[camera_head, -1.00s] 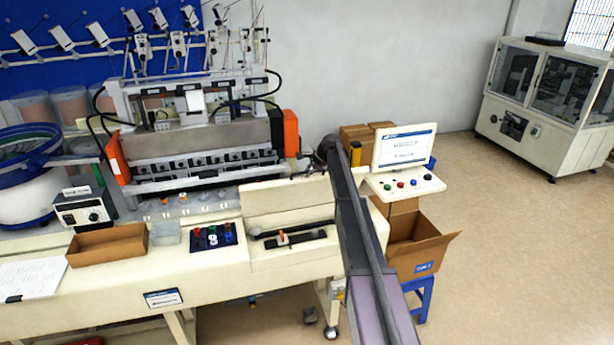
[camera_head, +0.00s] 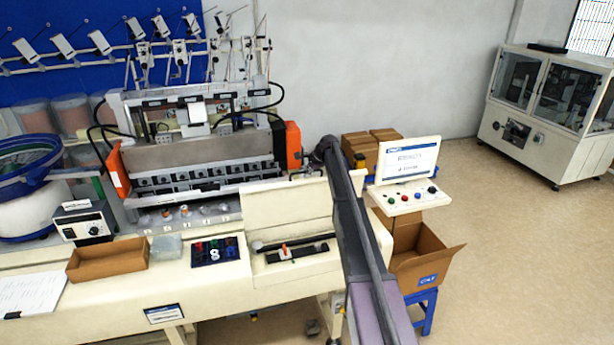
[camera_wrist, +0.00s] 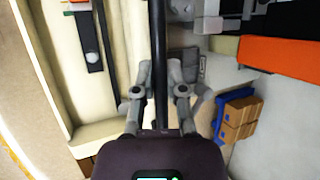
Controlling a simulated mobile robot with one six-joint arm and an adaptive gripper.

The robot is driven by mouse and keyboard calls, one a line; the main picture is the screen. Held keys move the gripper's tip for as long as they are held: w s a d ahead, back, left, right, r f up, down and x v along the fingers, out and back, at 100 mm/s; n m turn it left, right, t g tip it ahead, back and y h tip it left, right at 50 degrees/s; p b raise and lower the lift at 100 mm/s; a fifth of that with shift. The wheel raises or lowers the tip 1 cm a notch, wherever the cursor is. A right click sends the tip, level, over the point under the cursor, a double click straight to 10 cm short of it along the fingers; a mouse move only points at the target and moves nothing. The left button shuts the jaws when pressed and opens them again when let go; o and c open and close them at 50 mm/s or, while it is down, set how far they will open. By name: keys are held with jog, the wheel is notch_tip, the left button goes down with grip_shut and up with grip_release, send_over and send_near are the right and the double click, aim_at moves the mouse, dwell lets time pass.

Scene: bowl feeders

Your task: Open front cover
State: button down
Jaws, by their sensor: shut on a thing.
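The winding machine (camera_head: 200,150) stands on the cream bench, with orange end boxes and a row of dark units along its front. I cannot tell the front cover's outline apart from the machine. In the wrist view, my gripper (camera_wrist: 159,93) has a finger on each side of a long black bar (camera_wrist: 159,40) and is shut on it. The bar runs away from the gripper, between the cream panel and the machine. In the head view, my arm hides most of the gripper, near the machine's right end.
A cream raised panel (camera_head: 286,208) lies in front of the machine's right end. A screen and button console (camera_head: 410,195) stands right of my arm, above an open carton (camera_head: 425,262). A cardboard tray (camera_head: 108,258) sits on the bench.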

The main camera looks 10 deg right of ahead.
jog(key=shift+w+d+r, duration=0.1)
jog(key=shift+w+d, duration=0.05)
jog(key=shift+w, duration=0.25)
jog(key=c, duration=0.7)
grip_release()
jog(key=shift+s, duration=0.1)
jog(key=shift+s, duration=0.15)
